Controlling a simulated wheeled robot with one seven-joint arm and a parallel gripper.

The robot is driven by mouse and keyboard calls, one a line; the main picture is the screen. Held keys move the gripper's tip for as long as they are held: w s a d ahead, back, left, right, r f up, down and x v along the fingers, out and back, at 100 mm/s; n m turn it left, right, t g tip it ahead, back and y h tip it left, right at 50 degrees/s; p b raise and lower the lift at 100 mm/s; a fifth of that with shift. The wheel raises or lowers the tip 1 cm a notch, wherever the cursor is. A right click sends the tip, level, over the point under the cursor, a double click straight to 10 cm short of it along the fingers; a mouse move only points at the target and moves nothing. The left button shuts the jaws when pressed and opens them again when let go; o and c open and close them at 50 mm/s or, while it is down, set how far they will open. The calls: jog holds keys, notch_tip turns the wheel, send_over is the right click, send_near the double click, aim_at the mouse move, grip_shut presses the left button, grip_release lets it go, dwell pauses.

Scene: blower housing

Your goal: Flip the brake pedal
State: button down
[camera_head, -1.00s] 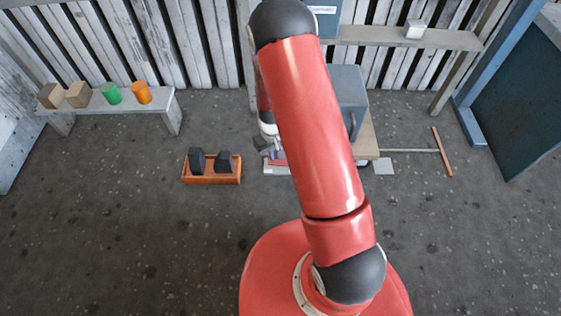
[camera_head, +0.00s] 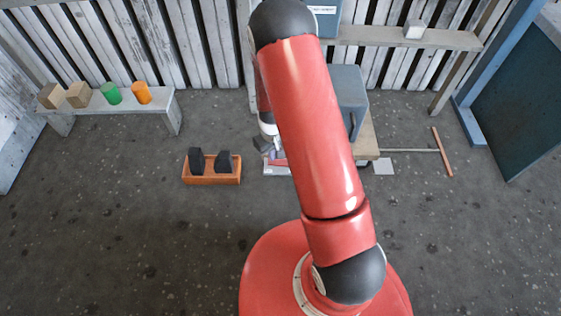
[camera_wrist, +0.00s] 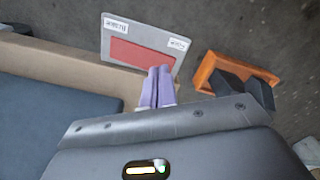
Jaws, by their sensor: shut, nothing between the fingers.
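Two black pedal-like blocks, a left one (camera_head: 196,160) and a right one (camera_head: 223,162), stand tilted in an orange tray (camera_head: 212,180) on the floor. I cannot tell which is the brake pedal. The tray also shows at the right of the wrist view (camera_wrist: 204,72). A light grey plate (camera_wrist: 106,47) with a red panel (camera_wrist: 140,56) and two small labels lies right of the tray in the head view; the labels are unreadable. My gripper (camera_wrist: 157,72) is shut and empty, its purple fingertips overlapping the plate's lower edge in the wrist view. My arm hides part of the plate in the head view.
A grey housing (camera_head: 348,88) stands on a wooden table (camera_head: 368,135) behind my arm. A low bench (camera_head: 120,105) with blocks and cylinders is at the left. A rod with an orange bar (camera_head: 442,151) lies at the right. The floor left of my base is clear.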

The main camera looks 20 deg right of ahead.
jog(key=shift+f+b, duration=0.85)
jog(key=shift+f, duration=0.25)
dwell(0.7)
jog(key=shift+r, duration=0.1)
jog(key=shift+r+p, duration=2.3)
jog(key=shift+r, duration=1.2)
